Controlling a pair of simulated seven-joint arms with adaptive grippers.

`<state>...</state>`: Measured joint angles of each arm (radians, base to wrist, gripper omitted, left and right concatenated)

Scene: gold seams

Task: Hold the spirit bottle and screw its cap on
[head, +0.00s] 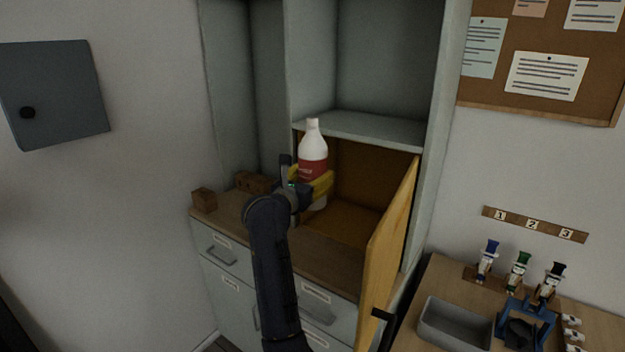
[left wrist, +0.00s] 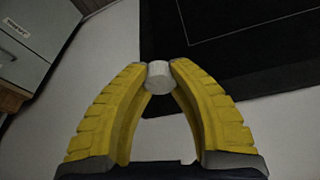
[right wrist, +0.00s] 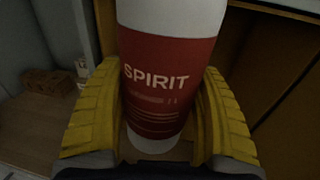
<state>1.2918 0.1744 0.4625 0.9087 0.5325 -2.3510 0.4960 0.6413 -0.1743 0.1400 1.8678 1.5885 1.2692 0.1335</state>
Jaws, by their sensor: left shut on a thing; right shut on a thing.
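The spirit bottle (head: 313,145) is white with a red label and stands upright at the cabinet's open compartment. My right gripper (head: 312,186) is shut around its lower body. The right wrist view shows the bottle (right wrist: 168,75) between both yellow fingers, with "SPIRIT" on the label; I cannot tell whether its base touches the wooden surface. My left gripper (left wrist: 159,68) is shut on a small white cap (left wrist: 159,77), held at the fingertips. The left gripper is outside the head view, apart from the bottle. The bottle's top looks narrow and bare in the head view.
A yellow wooden door (head: 388,250) hangs open right of the bottle. Brown blocks (head: 204,200) sit on the wooden counter (head: 325,262) at left.

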